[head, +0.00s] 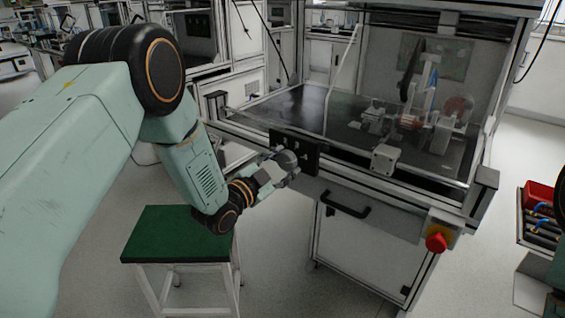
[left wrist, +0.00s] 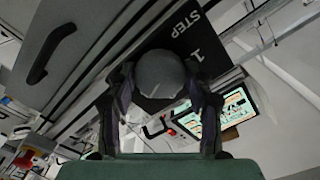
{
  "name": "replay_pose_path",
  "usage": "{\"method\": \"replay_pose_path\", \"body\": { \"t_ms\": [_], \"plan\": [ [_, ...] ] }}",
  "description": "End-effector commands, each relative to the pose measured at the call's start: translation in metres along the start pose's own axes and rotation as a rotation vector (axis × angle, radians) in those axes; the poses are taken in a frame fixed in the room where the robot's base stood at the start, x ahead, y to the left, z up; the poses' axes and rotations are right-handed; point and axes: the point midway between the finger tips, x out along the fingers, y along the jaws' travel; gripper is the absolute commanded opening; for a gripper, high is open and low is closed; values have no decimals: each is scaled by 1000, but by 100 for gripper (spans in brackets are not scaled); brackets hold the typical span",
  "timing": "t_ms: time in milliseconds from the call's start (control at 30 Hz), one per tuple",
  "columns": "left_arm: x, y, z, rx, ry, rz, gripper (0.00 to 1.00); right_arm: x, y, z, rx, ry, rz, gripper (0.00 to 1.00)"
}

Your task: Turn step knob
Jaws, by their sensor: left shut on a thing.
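The step knob (left wrist: 160,74) is a round grey knob on a black panel marked "STEP" and "1" (left wrist: 190,34) in the left wrist view. My left gripper (left wrist: 162,95) is shut on the knob, one finger on each side of it. In the head view my left gripper (head: 283,165) reaches the black panel (head: 308,155) on the front of the test bench; the knob is mostly hidden there by the gripper. My right gripper does not show in either view.
The test bench (head: 370,190) has a black drawer handle (head: 345,205) and a red emergency button (head: 436,242). A green-topped stool (head: 165,235) stands below my left arm. A red toolbox (head: 538,196) is at the right edge. A lit screen (left wrist: 225,110) shows in the left wrist view.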

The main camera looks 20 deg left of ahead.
Motion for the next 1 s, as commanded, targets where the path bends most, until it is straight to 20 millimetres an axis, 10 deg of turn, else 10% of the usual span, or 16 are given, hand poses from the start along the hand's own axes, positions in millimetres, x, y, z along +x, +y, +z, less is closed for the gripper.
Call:
{"method": "replay_pose_path", "body": {
  "t_ms": [567, 600, 1000],
  "plan": [
    [0, 0, 0, 34, -1, -1, 20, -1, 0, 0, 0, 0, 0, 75],
    [0, 0, 0, 34, -1, -1, 54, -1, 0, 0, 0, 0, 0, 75],
    [0, 0, 0, 32, 0, -1, 75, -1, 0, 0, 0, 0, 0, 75]
  ]
}}
